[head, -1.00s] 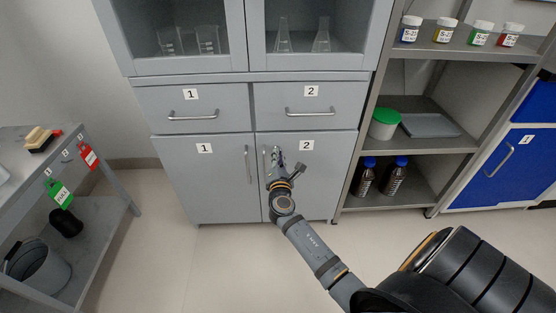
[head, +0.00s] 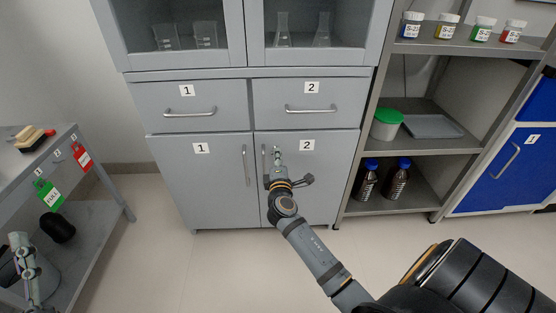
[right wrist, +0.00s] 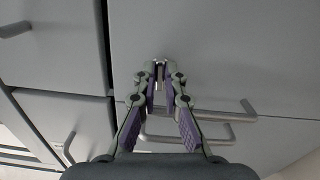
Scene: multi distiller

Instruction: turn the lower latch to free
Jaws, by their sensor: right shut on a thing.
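The lower latch (right wrist: 160,72) shows as a small metal piece between my right fingertips in the right wrist view. In the head view a small bright piece sits at the fingertips, near the top of lower door 2 (head: 325,180). Its exact turn is too small to tell. My right gripper (head: 278,156) is shut on it, and its fingers (right wrist: 161,70) meet around it in the right wrist view, hiding part of it. My left gripper (head: 26,255) shows at the lower left edge, away from the cabinet. Its jaw opening is unclear.
Door 2's upright handle (head: 264,160) is just left of my right gripper. Drawer 2's handle (head: 311,109) is above. Door 1 (head: 200,185) is to the left. An open shelf (head: 430,145) stands right, and a grey side table (head: 30,165) left. The floor in front is clear.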

